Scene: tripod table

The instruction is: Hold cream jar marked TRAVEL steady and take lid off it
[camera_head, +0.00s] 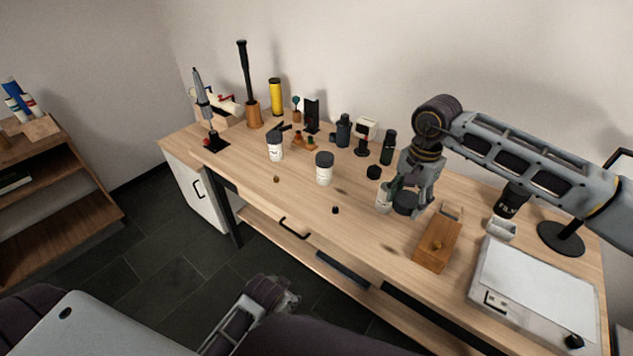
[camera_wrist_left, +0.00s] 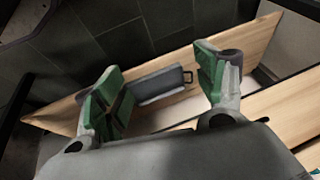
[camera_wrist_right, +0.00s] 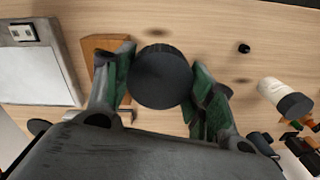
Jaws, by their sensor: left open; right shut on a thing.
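My right gripper (camera_head: 406,204) is shut on a dark round lid-like thing (camera_wrist_right: 160,78) above the right-middle of the table. A white jar with a dark lid (camera_head: 324,170) stands upright at mid-table, and also shows in the right wrist view (camera_wrist_right: 285,97). A second white jar with a dark top (camera_head: 275,147) stands farther left. Their markings are too small to read, so I cannot tell which says TRAVEL. My left gripper (camera_wrist_left: 163,75) is open and empty, low before the table's front.
The wooden table (camera_head: 300,205) holds a wooden block (camera_head: 437,245) and a white flat box (camera_head: 537,285) at right. Dark bottles, a yellow cylinder (camera_head: 276,97) and tools line the back. Small knobs lie near the front. Bare table lies around the middle jar.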

